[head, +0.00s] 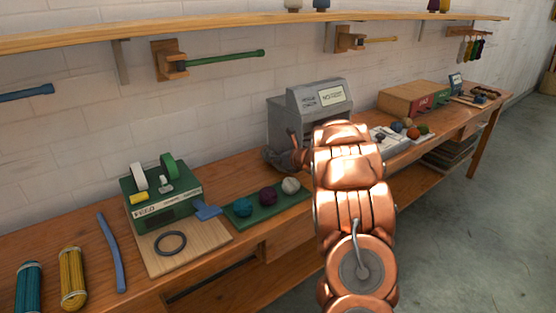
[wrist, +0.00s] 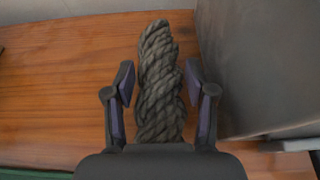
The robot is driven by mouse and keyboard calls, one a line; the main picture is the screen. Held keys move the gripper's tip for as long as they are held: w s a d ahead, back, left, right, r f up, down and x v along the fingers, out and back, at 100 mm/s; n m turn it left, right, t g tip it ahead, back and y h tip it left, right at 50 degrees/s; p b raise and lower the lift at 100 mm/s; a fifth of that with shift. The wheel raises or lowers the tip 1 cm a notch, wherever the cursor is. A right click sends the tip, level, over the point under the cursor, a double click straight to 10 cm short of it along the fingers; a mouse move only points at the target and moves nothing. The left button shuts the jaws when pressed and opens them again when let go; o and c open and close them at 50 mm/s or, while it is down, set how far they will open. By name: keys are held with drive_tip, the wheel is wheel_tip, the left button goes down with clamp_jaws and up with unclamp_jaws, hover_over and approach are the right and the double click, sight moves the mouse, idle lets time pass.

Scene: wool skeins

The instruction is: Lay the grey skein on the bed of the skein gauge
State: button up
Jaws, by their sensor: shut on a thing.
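The grey skein (wrist: 160,82), a dark twisted rope of wool, lies lengthwise between the fingers of my gripper (wrist: 159,88) in the wrist view. My gripper is shut on it. Whether the skein touches the wooden bench or hangs just above it, I cannot tell. In the head view my gripper (head: 283,159) is at the left front of a grey machine (head: 325,97) with a small lit display, which looks like the skein gauge. My arm hides most of its front opening, and its bed is not clearly seen. The machine's grey side (wrist: 258,70) is right of the skein.
A green tray (head: 238,222) with several wool balls lies left of my arm. A green taping device (head: 160,198) stands farther left. Right of the machine are wool balls (head: 413,132) and a cardboard box (head: 400,98). Bare bench (wrist: 60,75) shows left of the skein.

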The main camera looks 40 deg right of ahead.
drive_tip(key=shift+f, duration=0.4)
drive_tip(key=shift+f, duration=0.15)
drive_tip(key=o, duration=1.1)
drive_tip(key=shift+o, duration=0.2)
drive_tip(key=shift+r, duration=0.2)
drive_tip(key=b+v, duration=0.1)
drive_tip(key=v, duration=0.9)
drive_tip(key=shift+s+r, duration=0.1)
drive_tip(key=shift+s, duration=0.3)
drive_tip(key=shift+s+r+b, duration=0.25)
drive_tip(key=shift+s+b, duration=0.05)
drive_tip(key=shift+s, duration=0.25)
